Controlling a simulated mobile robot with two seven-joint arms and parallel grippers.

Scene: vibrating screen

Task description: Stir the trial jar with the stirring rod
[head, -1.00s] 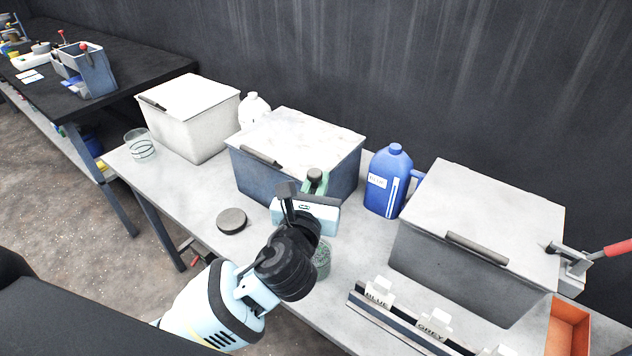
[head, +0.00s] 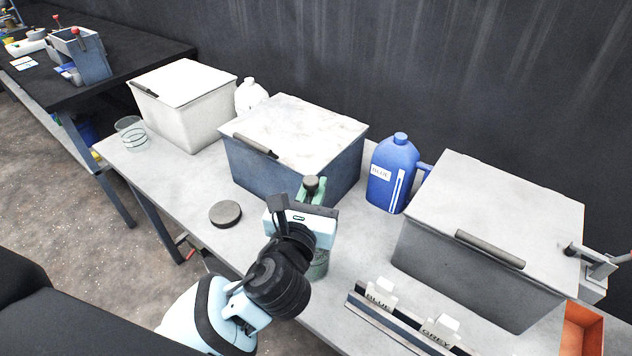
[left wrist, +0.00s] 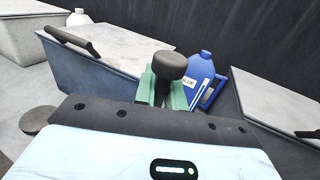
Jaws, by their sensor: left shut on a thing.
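My left gripper (head: 311,192) is shut on the stirring rod, whose black knob (head: 312,183) sticks up between the green fingers. In the left wrist view the knob (left wrist: 172,66) also stands between the fingers (left wrist: 163,92). The trial jar (head: 319,266), a clear glass with greenish contents, stands on the grey table directly below the gripper, partly hidden by my wrist. The lower rod is hidden, so I cannot tell whether it is inside the jar or how deep. My right gripper is not in view.
A round dark lid (head: 226,213) lies left of the gripper. A blue-grey bin (head: 255,172), a blue jug (head: 392,180) and a grey bin (head: 470,275) stand behind and right. Label rack (head: 405,325) is at front right. An empty glass (head: 131,135) stands far left.

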